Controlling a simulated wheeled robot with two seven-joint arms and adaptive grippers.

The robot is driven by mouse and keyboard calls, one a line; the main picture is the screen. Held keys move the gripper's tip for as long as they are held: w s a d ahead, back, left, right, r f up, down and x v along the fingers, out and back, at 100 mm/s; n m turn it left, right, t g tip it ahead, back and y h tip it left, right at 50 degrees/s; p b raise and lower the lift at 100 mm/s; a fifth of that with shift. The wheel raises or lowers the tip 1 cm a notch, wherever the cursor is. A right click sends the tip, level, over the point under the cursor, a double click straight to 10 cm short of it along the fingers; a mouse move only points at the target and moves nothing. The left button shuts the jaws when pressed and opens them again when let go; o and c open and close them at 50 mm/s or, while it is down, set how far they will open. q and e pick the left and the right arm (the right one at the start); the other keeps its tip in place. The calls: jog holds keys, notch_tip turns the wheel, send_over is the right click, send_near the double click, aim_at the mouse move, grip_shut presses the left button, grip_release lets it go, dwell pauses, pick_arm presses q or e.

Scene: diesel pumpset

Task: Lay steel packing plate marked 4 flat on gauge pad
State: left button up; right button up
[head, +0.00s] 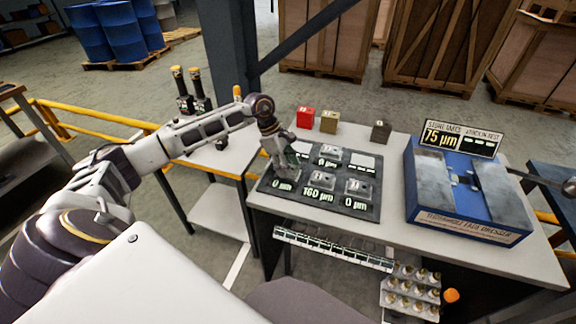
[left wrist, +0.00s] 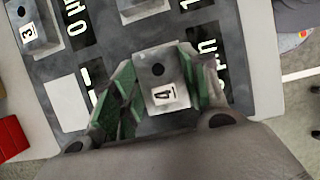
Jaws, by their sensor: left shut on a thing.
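My left gripper (head: 284,168) is over the left end of a dark gauge board on the table (head: 388,218). In the left wrist view its green fingers (left wrist: 163,90) are shut on a grey steel plate marked 4 (left wrist: 152,66), with a dark round hole. The plate looks roughly level; I cannot tell whether it touches the board. The board (head: 341,174) carries other grey plates (head: 321,181) and pale bare pads (head: 362,162), with readouts of 0 µm and 160 µm. A plate marked 3 (left wrist: 40,30) shows in the left wrist view. My right gripper is not in view.
A blue dresser machine (head: 465,212) with a 75 µm sign (head: 440,137) stands on the right of the table. Red (head: 305,117), olive (head: 330,121) and dark (head: 381,131) blocks stand behind the board. A yellow rail (head: 95,119) and a grey post (head: 226,85) are nearby.

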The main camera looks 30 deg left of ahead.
pick_arm(q)
jog(key=shift+f, duration=0.15)
jog(key=o, duration=1.5)
jog(key=shift+v, duration=6.05)
jog(key=shift+r+p, duration=1.85)
jog(key=shift+r, duration=1.1)
